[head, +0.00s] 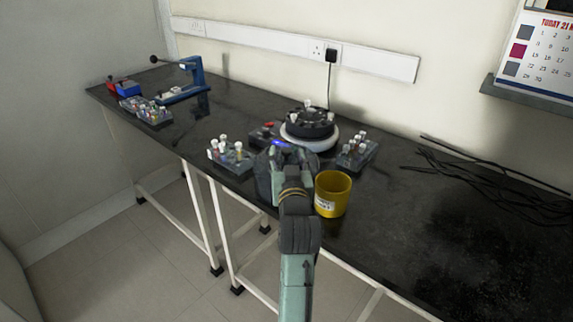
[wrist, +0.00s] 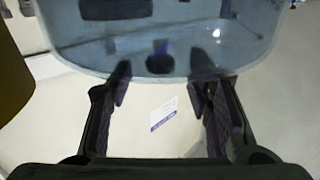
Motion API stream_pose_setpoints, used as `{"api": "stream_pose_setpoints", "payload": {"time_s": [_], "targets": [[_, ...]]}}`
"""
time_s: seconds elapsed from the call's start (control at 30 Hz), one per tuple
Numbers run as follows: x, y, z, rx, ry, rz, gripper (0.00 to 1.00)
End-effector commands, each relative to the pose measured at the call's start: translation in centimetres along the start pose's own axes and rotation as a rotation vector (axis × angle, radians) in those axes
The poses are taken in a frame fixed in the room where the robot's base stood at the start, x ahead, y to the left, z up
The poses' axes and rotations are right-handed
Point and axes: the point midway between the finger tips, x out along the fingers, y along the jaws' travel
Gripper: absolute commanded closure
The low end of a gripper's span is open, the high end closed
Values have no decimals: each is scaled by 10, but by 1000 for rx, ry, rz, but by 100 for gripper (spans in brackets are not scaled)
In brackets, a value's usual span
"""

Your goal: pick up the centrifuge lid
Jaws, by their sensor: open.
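In the wrist view a smooth blue-grey piece with a rounded edge, which looks like the centrifuge lid (wrist: 225,45), fills the top of the picture. A small dark knob-like part (wrist: 160,62) sits near its edge. My gripper (wrist: 160,80) is open, with its fingertips apart on either side of that dark part and nothing between them. Contact cannot be told. In the head view my gripper (head: 285,160) is over the front of the bench, left of the yellow cup, and hides most of what lies beneath. The centrifuge (head: 309,139) stands behind it, its black rotor (head: 310,121) uncovered.
The yellow cup (head: 332,196) stands close to my gripper's right. Tube racks stand left (head: 231,156) and right (head: 357,150) of the centrifuge. Black cables (head: 490,180) lie on the right of the dark bench (head: 400,225), whose right front is clear. A blue press (head: 190,80) stands far left.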

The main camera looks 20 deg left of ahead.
Motion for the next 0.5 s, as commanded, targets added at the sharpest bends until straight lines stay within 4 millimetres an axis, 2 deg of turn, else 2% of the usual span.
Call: {"api": "stream_pose_setpoints", "payload": {"time_s": [0.03, 0.2, 0.47, 0.5], "targets": [[9, -1, -5, 1, -2, -1, 54], [27, -1, -3, 0, 0, 0, 54], [30, 0, -1, -1, 0, 0, 54], [30, 0, -1, -1, 0, 0, 57]]}}
